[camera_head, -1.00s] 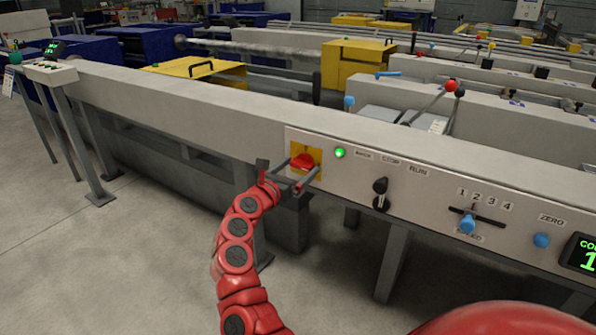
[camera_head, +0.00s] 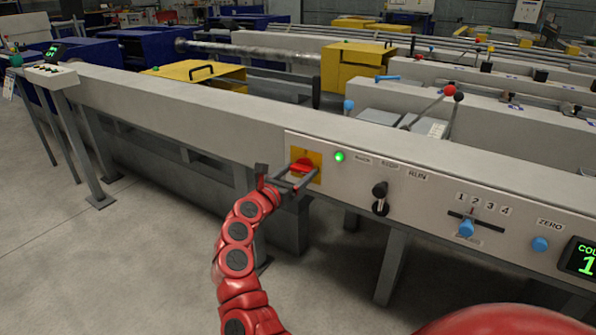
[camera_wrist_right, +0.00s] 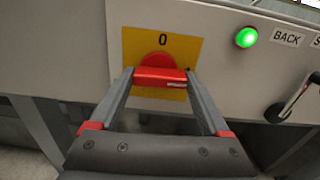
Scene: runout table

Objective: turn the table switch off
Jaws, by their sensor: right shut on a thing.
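The table switch is a red rotary knob (camera_head: 303,165) on a yellow plate (camera_head: 318,160) at the left end of the control panel. In the right wrist view the red knob (camera_wrist_right: 160,75) has its grip bar lying about level, with a pale mark at its right end. A "0" stands above it on the yellow plate (camera_wrist_right: 190,50). My right gripper (camera_head: 297,178) is at the knob from the front. Its two fingers (camera_wrist_right: 160,78) are shut on the bar's left and right ends. My left gripper is not in view.
A lit green lamp (camera_head: 339,157) is right of the switch. Further right are a black lever (camera_head: 380,194), a blue slider knob (camera_head: 466,228), a blue button (camera_head: 540,244) and a green counter display (camera_head: 580,257). Table legs (camera_head: 393,260) stand below the panel.

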